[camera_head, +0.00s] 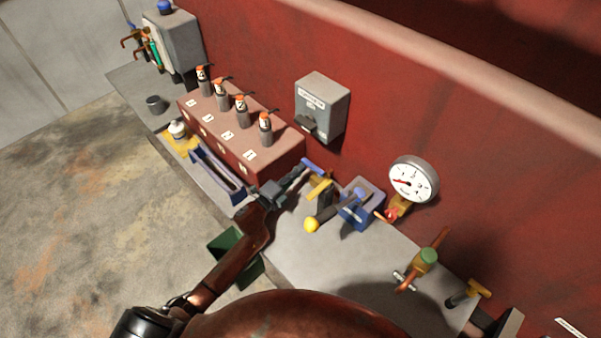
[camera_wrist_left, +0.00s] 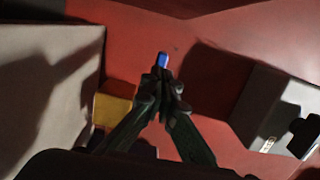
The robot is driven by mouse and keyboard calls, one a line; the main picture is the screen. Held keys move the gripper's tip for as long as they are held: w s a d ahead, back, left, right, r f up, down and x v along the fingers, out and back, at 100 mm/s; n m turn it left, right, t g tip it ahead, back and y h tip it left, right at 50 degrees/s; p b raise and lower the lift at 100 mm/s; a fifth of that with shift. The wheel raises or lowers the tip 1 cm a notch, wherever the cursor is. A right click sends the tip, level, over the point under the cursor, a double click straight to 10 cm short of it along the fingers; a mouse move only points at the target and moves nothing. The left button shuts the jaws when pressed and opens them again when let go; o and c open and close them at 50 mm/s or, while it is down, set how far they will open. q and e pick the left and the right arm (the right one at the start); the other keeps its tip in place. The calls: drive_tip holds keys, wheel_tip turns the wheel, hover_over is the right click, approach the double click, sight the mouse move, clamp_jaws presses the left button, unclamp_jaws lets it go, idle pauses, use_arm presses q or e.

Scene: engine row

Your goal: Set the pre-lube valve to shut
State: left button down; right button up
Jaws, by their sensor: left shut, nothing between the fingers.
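A small valve with a blue lever handle (camera_head: 312,166) and a yellow body (camera_head: 321,188) sits against the red wall at the back of the bench. No readable label shows which valve is the pre-lube valve. My left gripper (camera_head: 300,171) is shut and empty, with its fingertips right beside the blue handle. In the left wrist view the shut fingertips (camera_wrist_left: 163,84) point at the blue handle end (camera_wrist_left: 162,59), which shows just beyond them. The yellow body (camera_wrist_left: 113,110) is partly hidden behind the left finger. Contact with the handle cannot be told. My right gripper is out of view.
A red-brown engine block (camera_head: 225,141) with several injectors stands left of the valve. A blue vise-like fixture (camera_head: 368,212) with a yellow-knobbed lever (camera_head: 312,224), a round gauge (camera_head: 413,180) and a green-capped valve (camera_head: 425,260) stand right. A grey switch box (camera_head: 322,105) hangs above.

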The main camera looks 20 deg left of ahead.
use_arm(q)
drive_tip(key=v, duration=1.1)
drive_tip(key=shift+d, duration=0.15)
